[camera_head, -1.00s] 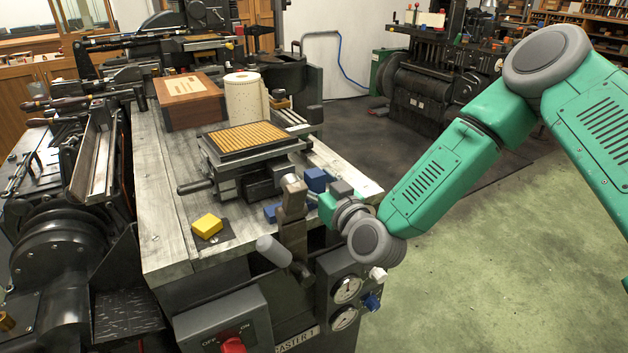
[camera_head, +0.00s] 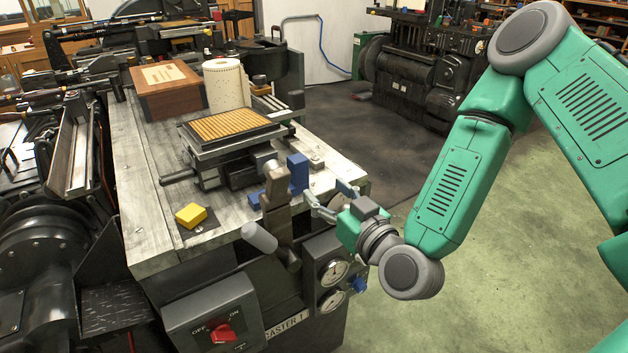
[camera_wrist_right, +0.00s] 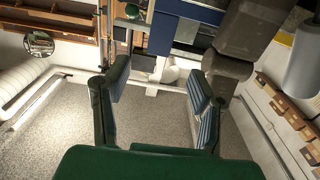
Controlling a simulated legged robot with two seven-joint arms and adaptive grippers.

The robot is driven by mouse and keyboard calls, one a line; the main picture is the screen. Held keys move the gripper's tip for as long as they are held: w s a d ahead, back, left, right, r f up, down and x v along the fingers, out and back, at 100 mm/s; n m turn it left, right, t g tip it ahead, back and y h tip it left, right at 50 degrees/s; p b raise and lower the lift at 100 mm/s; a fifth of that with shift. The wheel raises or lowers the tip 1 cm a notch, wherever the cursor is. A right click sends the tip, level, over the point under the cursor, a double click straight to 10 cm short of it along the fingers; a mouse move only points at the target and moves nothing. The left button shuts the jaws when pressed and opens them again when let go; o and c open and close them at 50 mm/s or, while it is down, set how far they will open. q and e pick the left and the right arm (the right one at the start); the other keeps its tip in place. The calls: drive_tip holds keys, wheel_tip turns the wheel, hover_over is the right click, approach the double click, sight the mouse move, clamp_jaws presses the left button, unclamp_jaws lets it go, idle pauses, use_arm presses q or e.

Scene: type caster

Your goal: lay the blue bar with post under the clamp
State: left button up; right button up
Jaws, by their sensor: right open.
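The blue bar with post lies at the near right part of the machine bed, its post (camera_head: 298,173) standing upright to the right of the clamp (camera_head: 276,208). A low blue end (camera_head: 255,199) shows left of the clamp; the clamp hides the middle, so I cannot tell whether they touch. The clamp is a brown-grey upright arm with a grey handle. My right gripper (camera_head: 328,196) is open and empty, just right of the post and apart from it. In the right wrist view, the blue part (camera_wrist_right: 190,10) appears beyond the open fingers (camera_wrist_right: 158,84), beside the clamp (camera_wrist_right: 245,45).
A yellow block (camera_head: 191,215) sits on a dark pad at the bed's front. A vise with a ribbed brown top (camera_head: 228,127) stands behind. A paper roll (camera_head: 225,84) and wooden box (camera_head: 165,90) are farther back. Gauges and a red switch (camera_head: 222,332) are on the front.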

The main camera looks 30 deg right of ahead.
drive_tip(key=s+a+f+n+g+y, duration=0.15)
drive_tip(key=s+f+g, duration=0.3)
drive_tip(key=f, duration=0.45)
drive_tip(key=s+a+f+g+y, duration=0.1)
drive_tip(key=s+a+f+g, duration=0.3)
drive_tip(key=f, duration=0.4)
drive_tip(key=s+d+f+m+g+h, duration=0.1)
drive_tip(key=s+d+f+g+h, duration=0.1)
drive_tip(key=s, duration=0.7)
drive_tip(key=s+d+f+g+h, duration=0.2)
drive_tip(key=s+d+f+g, duration=0.3)
drive_tip(key=s+f+g, duration=0.2)
drive_tip(key=shift+s+f+m, duration=0.35)
drive_tip(key=shift+s+f, duration=0.3)
drive_tip(key=shift+s, duration=0.5)
drive_tip(key=shift+d, duration=0.1)
drive_tip(key=shift+w+a, duration=0.15)
drive_tip(key=shift+a, duration=0.05)
drive_tip(key=shift+d, duration=0.1)
